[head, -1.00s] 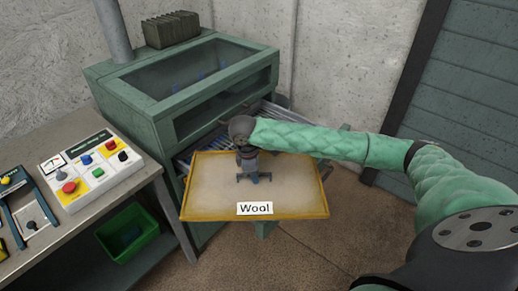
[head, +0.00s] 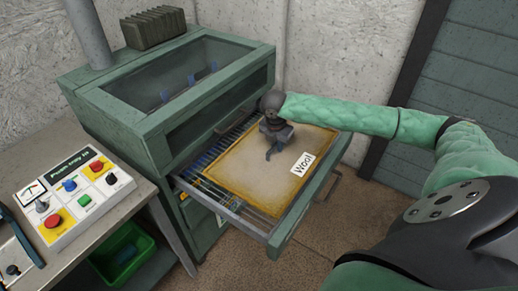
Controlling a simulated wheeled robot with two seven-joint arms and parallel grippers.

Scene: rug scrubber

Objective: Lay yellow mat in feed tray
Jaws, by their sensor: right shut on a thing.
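The yellow-edged mat (head: 252,190) with a white "Wool" label lies over the feed tray, turned to line up roughly with it. The feed tray (head: 283,237) is a green pulled-out drawer with metal bars or rollers, which show along its left and front sides. My right gripper (head: 272,152) reaches in from the right and is shut on the mat near its far part. The arm hides the mat's far edge, and I cannot tell whether the mat touches the bars. My left gripper is not in view.
The green machine (head: 165,140) with a glass-topped box stands behind the tray. A control panel (head: 78,193) with coloured buttons sits on the bench at left. A green bin (head: 124,252) is under the bench. Floor is free at front right.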

